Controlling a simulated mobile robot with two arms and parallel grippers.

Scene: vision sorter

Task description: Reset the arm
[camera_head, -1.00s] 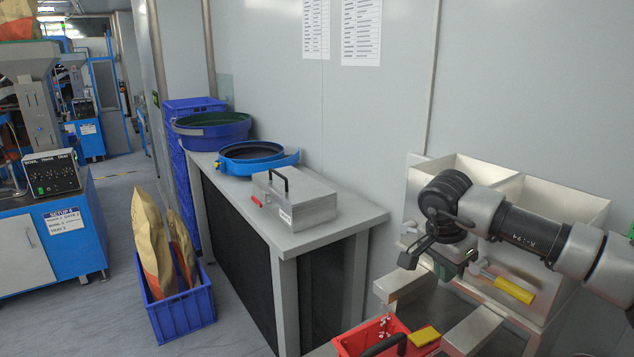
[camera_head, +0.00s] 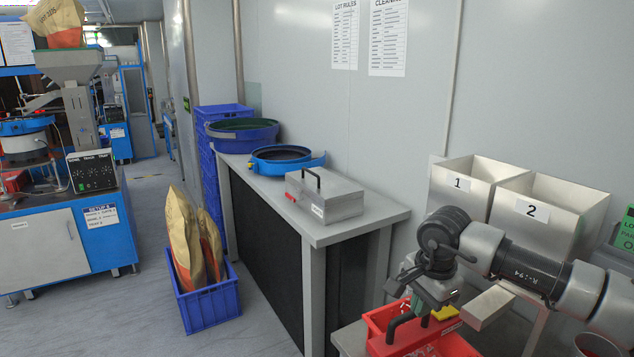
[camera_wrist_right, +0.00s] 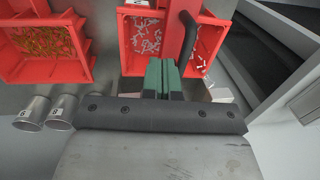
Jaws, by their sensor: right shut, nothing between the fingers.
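My right arm comes in from the right in the head view. Its gripper (camera_head: 424,308) points down over a red tray (camera_head: 375,338) with a black handle. In the right wrist view the green fingers (camera_wrist_right: 161,72) are together with nothing between them. They sit over the same red tray (camera_wrist_right: 210,22), which holds white pieces in its compartments. Whether the fingertips touch the tray cannot be told. My left gripper is not in view.
Metal bins marked 1 (camera_head: 462,184) and 2 (camera_head: 548,212) stand behind the right arm. A grey case (camera_head: 325,200) and a blue ring (camera_head: 285,158) are on the bench. In the wrist view, another red bin (camera_wrist_right: 88,62) holds orange pieces beside metal cups (camera_wrist_right: 62,110).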

